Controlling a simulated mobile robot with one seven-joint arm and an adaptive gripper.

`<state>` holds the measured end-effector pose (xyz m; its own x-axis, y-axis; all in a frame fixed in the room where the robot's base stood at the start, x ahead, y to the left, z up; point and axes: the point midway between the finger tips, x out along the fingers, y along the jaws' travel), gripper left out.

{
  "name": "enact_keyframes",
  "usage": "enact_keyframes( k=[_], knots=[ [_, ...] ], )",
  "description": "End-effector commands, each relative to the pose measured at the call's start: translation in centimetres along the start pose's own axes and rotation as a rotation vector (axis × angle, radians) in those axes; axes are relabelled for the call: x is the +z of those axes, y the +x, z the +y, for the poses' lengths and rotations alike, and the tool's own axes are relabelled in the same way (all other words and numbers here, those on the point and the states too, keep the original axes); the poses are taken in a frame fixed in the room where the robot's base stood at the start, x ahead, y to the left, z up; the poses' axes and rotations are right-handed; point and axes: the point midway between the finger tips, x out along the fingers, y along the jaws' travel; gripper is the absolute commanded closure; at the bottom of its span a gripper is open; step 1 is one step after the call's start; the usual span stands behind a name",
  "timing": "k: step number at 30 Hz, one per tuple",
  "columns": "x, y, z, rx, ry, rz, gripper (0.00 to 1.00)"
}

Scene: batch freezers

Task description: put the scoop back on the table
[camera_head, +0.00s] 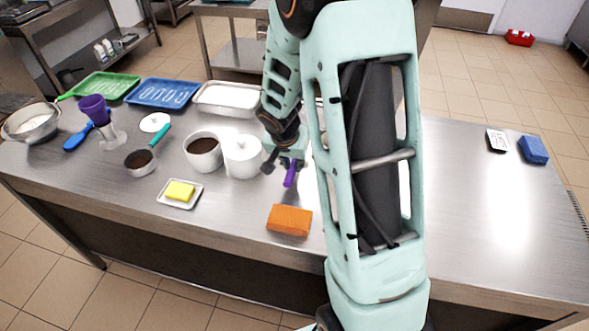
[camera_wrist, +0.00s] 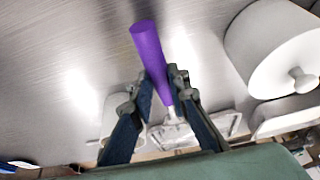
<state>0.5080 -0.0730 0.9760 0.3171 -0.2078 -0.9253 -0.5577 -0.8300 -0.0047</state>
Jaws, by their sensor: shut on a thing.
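My gripper (camera_head: 285,150) is shut on a scoop with a purple handle (camera_head: 291,173). It sits just right of the lidded white canister, over the steel table (camera_head: 450,240). In the wrist view, my gripper's fingers (camera_wrist: 158,98) grip the purple handle (camera_wrist: 147,45) from both sides. A pale, clear scoop end (camera_wrist: 172,132) shows beyond the fingers, partly hidden by them. I cannot tell whether the scoop touches the table. My arm hides part of the tabletop.
The lidded white canister (camera_head: 243,157) is close left of my gripper and also shows in the wrist view (camera_wrist: 272,50). An open white pot (camera_head: 203,152) stands beside it. An orange block (camera_head: 289,220) lies near the front edge. The table's right side is mostly clear.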

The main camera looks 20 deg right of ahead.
Motion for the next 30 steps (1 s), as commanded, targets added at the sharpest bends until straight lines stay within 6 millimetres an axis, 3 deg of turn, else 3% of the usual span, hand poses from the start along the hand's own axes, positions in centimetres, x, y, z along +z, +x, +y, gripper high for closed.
enact_keyframes(
  k=[9,22,23,24,27,30],
  knots=[
    [0.9,3.8,0.6,0.000,-0.002,-0.001,1.00],
    [1.1,4.3,0.6,-0.001,0.001,0.001,1.00],
    [1.1,4.3,0.6,-0.001,0.001,0.000,0.83],
    [1.0,4.2,0.6,-0.001,0.001,0.000,0.79],
    [1.0,4.2,0.6,-0.001,0.001,0.000,0.68],
    [1.0,4.2,0.6,-0.001,0.001,0.000,0.67]
  ],
)
